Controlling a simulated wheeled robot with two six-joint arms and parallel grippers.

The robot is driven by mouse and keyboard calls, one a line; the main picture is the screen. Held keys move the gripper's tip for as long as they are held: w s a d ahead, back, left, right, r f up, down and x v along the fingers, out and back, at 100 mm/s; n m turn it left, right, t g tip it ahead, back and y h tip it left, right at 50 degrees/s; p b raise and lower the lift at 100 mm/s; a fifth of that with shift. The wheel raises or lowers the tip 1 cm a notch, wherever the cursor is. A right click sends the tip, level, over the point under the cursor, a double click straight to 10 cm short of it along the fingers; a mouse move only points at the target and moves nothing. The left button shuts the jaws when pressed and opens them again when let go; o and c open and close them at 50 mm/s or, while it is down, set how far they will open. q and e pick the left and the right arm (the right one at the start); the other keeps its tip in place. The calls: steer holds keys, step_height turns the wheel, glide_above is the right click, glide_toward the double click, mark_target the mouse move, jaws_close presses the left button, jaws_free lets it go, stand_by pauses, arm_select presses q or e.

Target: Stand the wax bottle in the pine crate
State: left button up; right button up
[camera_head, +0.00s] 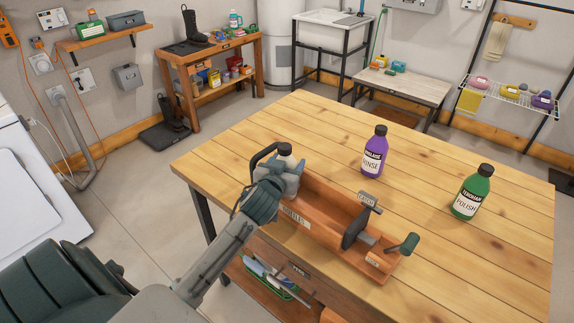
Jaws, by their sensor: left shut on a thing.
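The pine crate (325,190) is a long open wooden box on the near edge of the workbench, with a label on its near wall. My left gripper (288,172) is over the left end of the crate and shut on what appears to be the wax bottle (285,149). Only its dark cap and a little of the top show; the gripper hides the rest, so I cannot tell whether its base touches the crate floor. It looks roughly upright. My right gripper is not in view.
A purple rinse bottle (374,152) and a green polish bottle (472,192) stand on the workbench (430,150) behind and right of the crate. A dark upright piece (356,226) and a green-ended handle (407,243) are at the crate's right end.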

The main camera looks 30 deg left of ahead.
arm_select(q)
steer(key=o, duration=1)
steer(key=shift+f, duration=0.15)
steer(key=shift+b+v, duration=1.2)
steer(key=shift+v, duration=4.85)
